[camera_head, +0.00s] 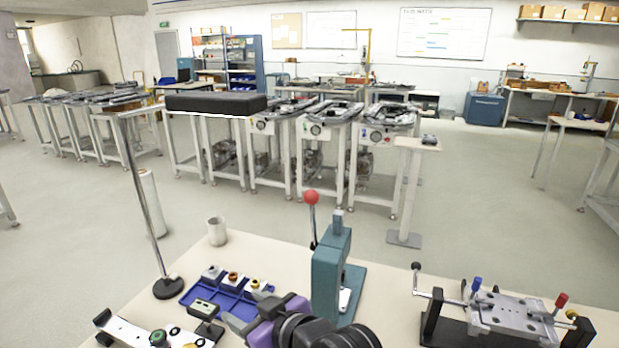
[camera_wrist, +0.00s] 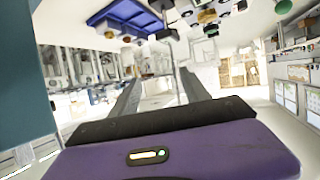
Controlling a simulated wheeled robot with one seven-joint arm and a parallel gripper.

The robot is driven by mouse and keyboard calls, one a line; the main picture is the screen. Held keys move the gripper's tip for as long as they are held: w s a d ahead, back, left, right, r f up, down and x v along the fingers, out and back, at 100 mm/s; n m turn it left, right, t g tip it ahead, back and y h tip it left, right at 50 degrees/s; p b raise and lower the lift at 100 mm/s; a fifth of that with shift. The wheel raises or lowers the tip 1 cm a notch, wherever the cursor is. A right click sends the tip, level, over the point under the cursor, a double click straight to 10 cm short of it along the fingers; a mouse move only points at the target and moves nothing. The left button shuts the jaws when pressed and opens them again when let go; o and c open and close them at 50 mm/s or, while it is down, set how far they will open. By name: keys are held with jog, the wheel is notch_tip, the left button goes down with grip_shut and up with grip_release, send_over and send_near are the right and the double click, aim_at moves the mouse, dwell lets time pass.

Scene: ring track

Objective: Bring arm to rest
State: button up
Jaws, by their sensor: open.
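My gripper (camera_wrist: 158,77) shows in the wrist view as two dark fingers spread apart, with nothing held between them. Its purple housing with a small lit display fills the bottom of that view. In the head view, my purple and black arm reaches in from the bottom edge, low over the cream table (camera_head: 262,262). The fingertips cannot be made out clearly there. The arm is left of and in front of the teal press (camera_head: 328,272) with a red-knobbed lever.
A blue tray (camera_head: 236,299) with small parts lies left of my arm, near a lamp-like pole's base (camera_head: 168,288) and a grey cup (camera_head: 217,231). A clamping fixture (camera_head: 510,314) stands at the right. Bare table lies between press and fixture.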

jog(key=s+d+f+m+t+h, duration=0.2)
jog(key=s+d+m+t+h, duration=0.15)
jog(key=s+d, duration=0.5)
jog(key=s+d+f+m+t+h, duration=0.2)
jog(key=s+d+m+t, duration=0.3)
jog(key=d, duration=0.7)
jog(key=s+d+g+h, duration=0.1)
jog(key=s+d, duration=0.2)
jog(key=s, duration=0.6)
jog(key=s+d+f+m+g+h, duration=0.1)
jog(key=s+d, duration=0.3)
jog(key=s, duration=0.6)
jog(key=s+d+g+h, duration=0.1)
jog(key=s+d, duration=0.3)
jog(key=s, duration=0.5)
jog(key=shift+s+d+f+h, duration=0.15)
jog(key=shift+d+f+h, duration=0.05)
jog(key=shift+h, duration=0.35)
jog(key=shift+c, duration=0.4)
